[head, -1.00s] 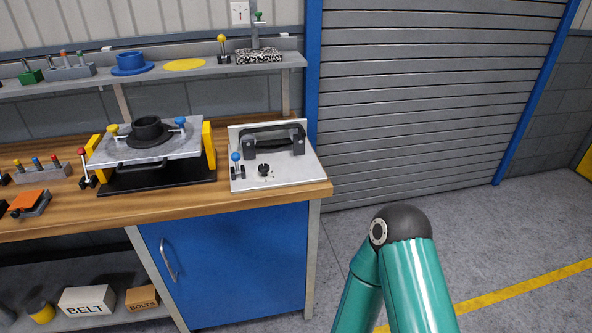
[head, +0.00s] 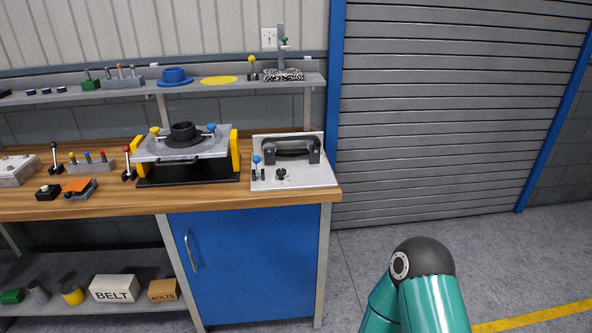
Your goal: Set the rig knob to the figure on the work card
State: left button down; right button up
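A small black knob (head: 281,174) stands on a pale metal plate (head: 310,179) at the right end of the wooden bench. The figure it points to is too small to read. On the same plate are a blue-topped lever (head: 257,163) and a black handle on two blocks (head: 291,150). I cannot make out a work card. My teal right arm shows at the lower right, well away from the bench, but its gripper is out of the picture. My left gripper is not in view either.
A clamp fixture (head: 187,157) with yellow sides stands left of the plate. Small levers and blocks lie further left. A shelf (head: 212,88) with several parts runs above. A blue cabinet (head: 250,262) is below. Open floor lies to the right before a grey shutter (head: 450,110).

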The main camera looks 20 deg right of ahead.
aim_at(281, 172)
jog(key=u, duration=0.1)
jog(key=i, duration=0.95)
jog(key=z, duration=0.05)
